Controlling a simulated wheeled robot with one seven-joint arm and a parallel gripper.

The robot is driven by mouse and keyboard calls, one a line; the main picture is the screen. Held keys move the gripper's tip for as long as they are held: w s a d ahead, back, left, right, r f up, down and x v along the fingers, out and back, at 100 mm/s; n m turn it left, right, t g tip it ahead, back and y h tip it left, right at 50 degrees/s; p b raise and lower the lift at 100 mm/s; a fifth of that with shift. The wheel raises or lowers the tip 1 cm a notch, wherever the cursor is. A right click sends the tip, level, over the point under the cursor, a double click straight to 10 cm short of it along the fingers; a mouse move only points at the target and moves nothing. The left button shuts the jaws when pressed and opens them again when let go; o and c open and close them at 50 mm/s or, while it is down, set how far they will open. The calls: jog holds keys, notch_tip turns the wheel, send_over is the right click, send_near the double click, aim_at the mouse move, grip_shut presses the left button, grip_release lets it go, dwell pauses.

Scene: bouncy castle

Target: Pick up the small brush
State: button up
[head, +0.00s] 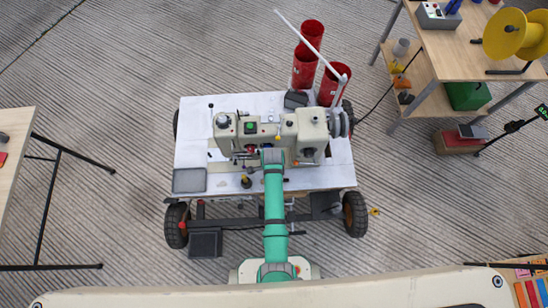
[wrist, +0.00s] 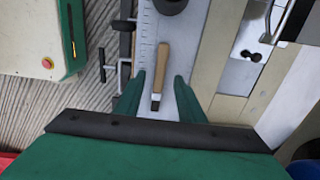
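The small brush (wrist: 162,72) has a flat tan wooden handle and a dark end with short bristles. It lies on the pale tabletop of the sewing machine table, handle pointing away in the wrist view. My gripper (wrist: 160,76) is open, with one green finger on each side of the brush in the picture. The brush shows between the fingers, with gaps on both sides; how far below the fingertips it lies I cannot tell. In the head view my green arm reaches over the white table (head: 323,178) to the machine, and I cannot make out the brush there.
The cream sewing machine (head: 240,133) stands on the table close to my arm. A grey tray (head: 189,180) lies at the table's left front. Red cylinders (head: 305,68) stand behind. A dark round object (wrist: 172,4) sits beyond the brush handle.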

jog(key=shift+a+f, duration=0.1)
jog(key=shift+f, duration=0.45)
grip_shut()
jog(key=shift+r, duration=0.1)
